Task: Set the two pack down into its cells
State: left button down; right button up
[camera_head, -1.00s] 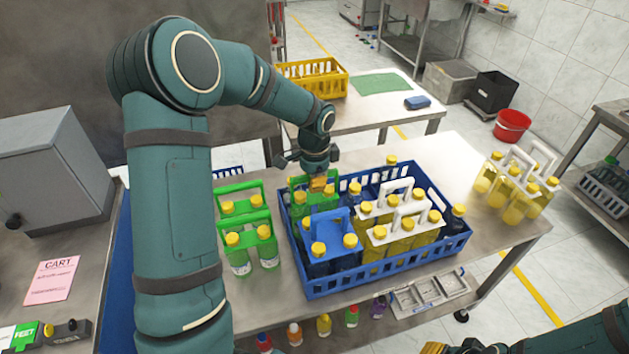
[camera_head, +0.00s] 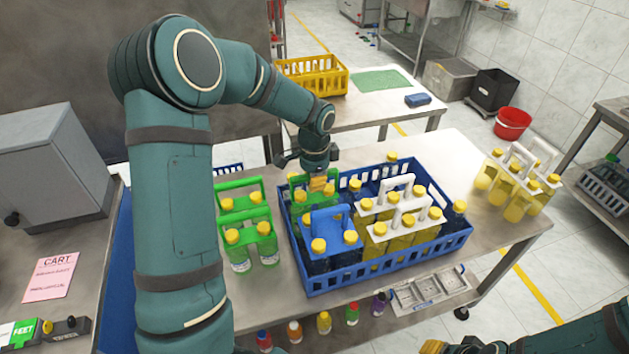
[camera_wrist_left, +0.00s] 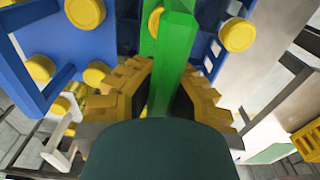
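My left gripper (camera_head: 317,183) points down over the back left part of the blue crate (camera_head: 372,282). Its yellow fingers, also in the left wrist view (camera_wrist_left: 168,90), are closed on the green handle of a two pack (camera_wrist_left: 177,45). In the head view this green two pack (camera_head: 314,208) is upright, low among the crate's cells behind the blue pack (camera_head: 332,222). Its bottles' lower parts are hidden, so I cannot tell whether it touches the crate floor.
White-handled packs of yellow bottles (camera_head: 400,225) fill the crate's middle. Other green packs (camera_head: 247,230) stand left of the crate, close to my left arm. More white-handled packs (camera_head: 517,185) stand to the right. A metal tray (camera_head: 430,290) lies at the front.

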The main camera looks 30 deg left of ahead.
pick_arm(q)
jog(key=shift+f, duration=0.2)
jog(key=c, duration=1.1)
grip_release()
jog(key=shift+o, duration=0.2)
notch_tip(320, 180, up, 12)
